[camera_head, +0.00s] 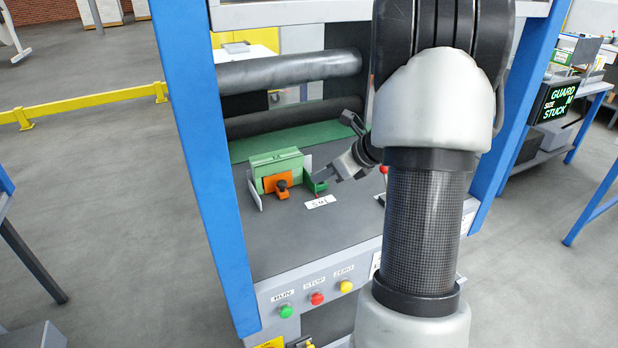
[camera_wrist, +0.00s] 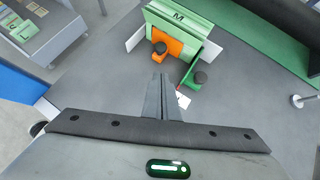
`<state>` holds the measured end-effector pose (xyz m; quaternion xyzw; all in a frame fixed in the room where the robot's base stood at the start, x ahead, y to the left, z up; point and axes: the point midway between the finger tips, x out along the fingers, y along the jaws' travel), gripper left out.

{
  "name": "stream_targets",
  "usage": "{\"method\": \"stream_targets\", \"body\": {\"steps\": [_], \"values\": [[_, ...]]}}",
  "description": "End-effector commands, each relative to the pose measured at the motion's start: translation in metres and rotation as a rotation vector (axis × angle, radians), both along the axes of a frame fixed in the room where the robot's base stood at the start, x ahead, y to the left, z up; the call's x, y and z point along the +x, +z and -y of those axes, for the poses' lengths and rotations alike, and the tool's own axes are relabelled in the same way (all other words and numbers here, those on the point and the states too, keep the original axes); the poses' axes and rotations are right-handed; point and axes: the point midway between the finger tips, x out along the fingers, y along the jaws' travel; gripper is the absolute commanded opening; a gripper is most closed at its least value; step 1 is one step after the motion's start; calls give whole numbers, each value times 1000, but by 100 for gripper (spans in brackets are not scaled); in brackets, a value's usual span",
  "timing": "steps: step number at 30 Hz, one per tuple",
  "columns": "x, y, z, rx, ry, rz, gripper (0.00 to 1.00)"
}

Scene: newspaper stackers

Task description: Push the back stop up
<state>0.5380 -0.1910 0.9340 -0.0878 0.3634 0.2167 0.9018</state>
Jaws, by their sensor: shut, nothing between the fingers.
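A green block marked M (camera_wrist: 178,18) stands on the dark machine bed between pale side plates; it also shows in the head view (camera_head: 277,163). An orange bracket with a black knob (camera_head: 277,184) sits at its front, also in the wrist view (camera_wrist: 162,40). A small green bracket with a black knob (camera_wrist: 198,72) stands to the right of the orange one, also in the head view (camera_head: 314,184). No label shows which part is the back stop. My gripper (camera_wrist: 162,78) is shut and empty, just left of the green bracket's knob in the wrist view; any contact is unclear.
Blue posts (camera_head: 205,150) flank the bed. Grey rollers (camera_head: 290,72) lie behind it. Green, red and yellow buttons (camera_head: 317,298) line the front panel. A red-topped lever (camera_head: 383,170) stands right of my gripper. The front-left bed is bare.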

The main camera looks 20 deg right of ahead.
Motion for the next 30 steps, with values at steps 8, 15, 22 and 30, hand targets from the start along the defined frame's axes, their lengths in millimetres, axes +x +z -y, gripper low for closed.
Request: {"method": "stream_targets", "body": {"steps": [8,15,22,30], "values": [[-21,9,4,37,7,16,24],[-48,-6,-1,172,-31,234,42],[-48,-12,5,160,-76,343,42],[-6,-32,-14,159,-71,340,42]]}}
